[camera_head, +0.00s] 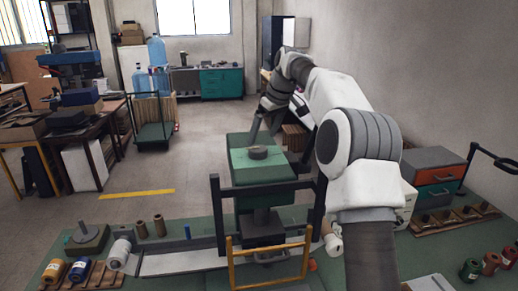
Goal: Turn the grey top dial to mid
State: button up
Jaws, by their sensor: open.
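The grey top dial (257,153) is a short, dark round knob on the flat top of a green machine (262,173) in the middle of the head view. Its pointer or marks are too small to read, so I cannot tell its setting. My gripper (264,131) hangs above the dial, slightly to its right in the picture, with its fingers pointing down. It is open and holds nothing. The fingertips appear apart from the dial, though the exact gap is hard to judge.
A yellow frame (270,262) and black uprights stand before the machine on the green bench (205,275). Spools (76,269) and a white roll (120,250) lie left. A drawer box (435,172) stands right. The floor behind is mostly clear, with a trolley (152,132) farther back.

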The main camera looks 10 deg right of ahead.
aim_at(258, 149)
jog(key=shift+x, duration=2.75)
jog(key=c, duration=1.3)
